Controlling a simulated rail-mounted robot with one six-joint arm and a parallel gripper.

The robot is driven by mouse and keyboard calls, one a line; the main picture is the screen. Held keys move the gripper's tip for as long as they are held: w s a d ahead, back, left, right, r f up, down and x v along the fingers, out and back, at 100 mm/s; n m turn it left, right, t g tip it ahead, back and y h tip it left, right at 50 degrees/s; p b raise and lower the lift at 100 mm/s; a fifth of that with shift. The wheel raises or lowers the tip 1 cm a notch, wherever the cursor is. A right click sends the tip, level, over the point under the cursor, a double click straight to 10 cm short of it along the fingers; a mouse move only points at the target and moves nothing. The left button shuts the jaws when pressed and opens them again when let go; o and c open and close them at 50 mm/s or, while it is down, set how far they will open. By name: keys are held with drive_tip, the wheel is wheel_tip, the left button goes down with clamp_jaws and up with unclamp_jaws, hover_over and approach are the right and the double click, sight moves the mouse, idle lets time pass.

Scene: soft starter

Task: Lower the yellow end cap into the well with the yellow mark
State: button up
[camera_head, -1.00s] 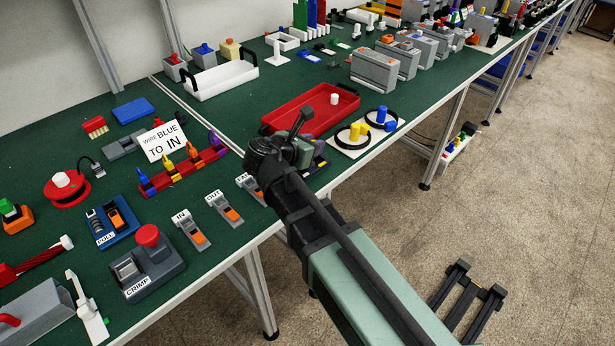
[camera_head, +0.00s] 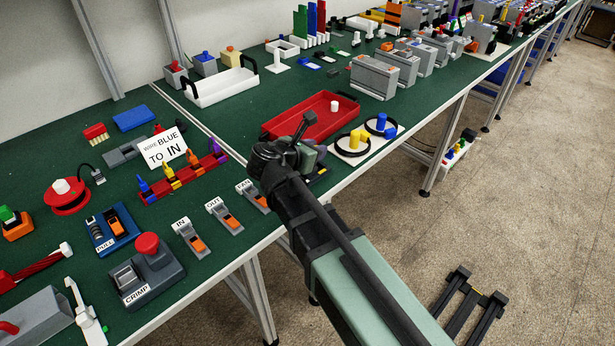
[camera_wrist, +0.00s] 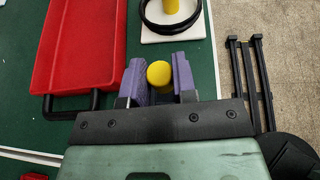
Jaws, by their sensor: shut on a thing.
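My gripper (camera_wrist: 159,80) is shut on a yellow end cap (camera_wrist: 159,73), seen as a round yellow top between the purple fingers in the wrist view. In the head view the gripper's jaws and the held cap are mostly hidden behind my own wrist, beside the red tray. More yellow pieces (camera_head: 359,138) stand in a black ring on a white board, and blue pieces (camera_head: 382,122) stand in a second ring. I cannot make out for certain which well bears the yellow mark.
The red tray (camera_head: 275,129), holding a small white piece (camera_head: 334,107), lies behind my gripper. A white tray (camera_head: 219,91) stands further back. Labelled grey clips (camera_head: 190,238) line the front edge to the left. Grey boxes (camera_head: 374,74) stand further along the table.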

drive_tip(key=shift+f+b, duration=1.8)
idle(1.1)
drive_tip(key=o, duration=1)
